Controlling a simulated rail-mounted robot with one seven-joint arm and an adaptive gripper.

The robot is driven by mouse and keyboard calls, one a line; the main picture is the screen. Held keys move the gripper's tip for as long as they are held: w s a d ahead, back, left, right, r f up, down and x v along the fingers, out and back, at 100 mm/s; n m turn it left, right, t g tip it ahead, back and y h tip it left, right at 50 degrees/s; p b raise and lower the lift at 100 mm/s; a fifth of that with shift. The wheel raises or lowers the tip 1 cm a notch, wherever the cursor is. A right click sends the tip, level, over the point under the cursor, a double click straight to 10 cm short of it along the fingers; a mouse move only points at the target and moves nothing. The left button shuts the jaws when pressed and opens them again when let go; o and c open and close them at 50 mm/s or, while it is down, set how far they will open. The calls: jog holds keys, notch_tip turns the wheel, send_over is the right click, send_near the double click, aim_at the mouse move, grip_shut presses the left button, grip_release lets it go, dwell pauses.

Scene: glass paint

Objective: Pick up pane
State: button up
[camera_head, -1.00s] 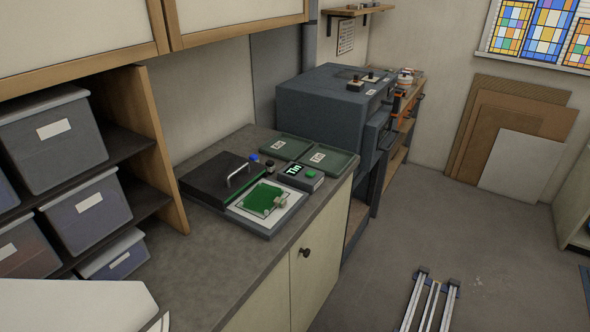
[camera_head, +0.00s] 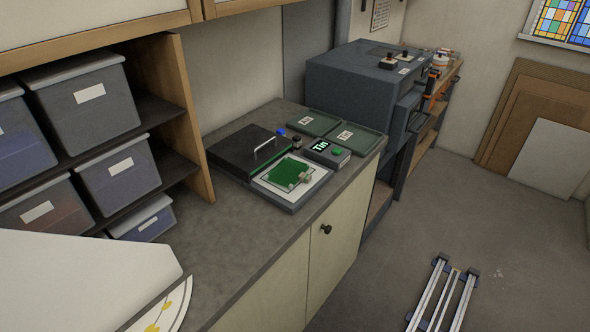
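No piece is marked as the pane, so I cannot tell for sure which thing it is. A flat green piece (camera_head: 287,174) lies on the white bed of a dark, low device (camera_head: 250,155) on the counter; a small light-coloured block (camera_head: 305,177) is at its right edge. A pale, curved-edged piece with yellow patches (camera_head: 172,312) shows partly at the lower left; the rest of it is hidden or cut off. My gripper is not in view.
A small box reading "Tin" (camera_head: 328,153) and two green trays (camera_head: 359,138) sit behind the device. The grey counter (camera_head: 235,222) is clear in front. Shelved bins (camera_head: 118,180) stand left. A large pale shape (camera_head: 80,280) blocks the lower left. Metal rails (camera_head: 441,297) lie on the floor.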

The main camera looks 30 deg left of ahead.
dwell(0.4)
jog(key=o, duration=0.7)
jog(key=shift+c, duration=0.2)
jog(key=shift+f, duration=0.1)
